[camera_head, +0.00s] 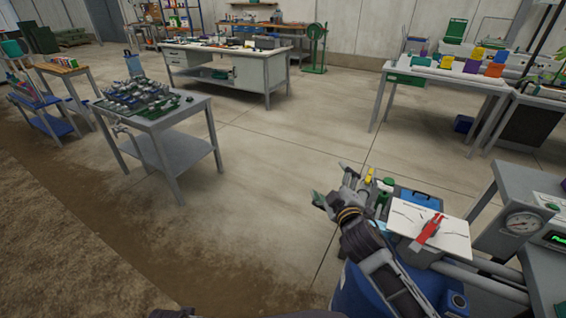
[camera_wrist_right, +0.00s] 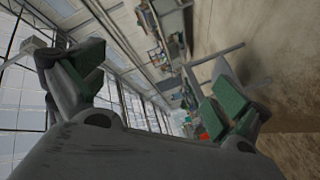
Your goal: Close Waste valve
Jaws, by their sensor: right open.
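A red lever handle (camera_head: 430,230) lies slantwise on a white plate (camera_head: 402,219) with dark lines, at the lower right of the head view. I cannot read any label that marks it as the Waste valve. My right gripper (camera_head: 332,188) is to the left of the plate, apart from the red handle, and points away from it. In the right wrist view, its two green-padded fingers (camera_wrist_right: 158,84) are spread wide with nothing between them. The red handle cannot be made out in the wrist view. My left gripper is not in view.
Yellow and green small parts (camera_head: 384,186) and a blue-topped grey box (camera_head: 425,200) sit close behind the plate. A gauge (camera_head: 522,222) on a grey housing stands to the right. A grey table (camera_head: 165,120) with fittings stands at left. Open floor (camera_head: 260,210) lies between.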

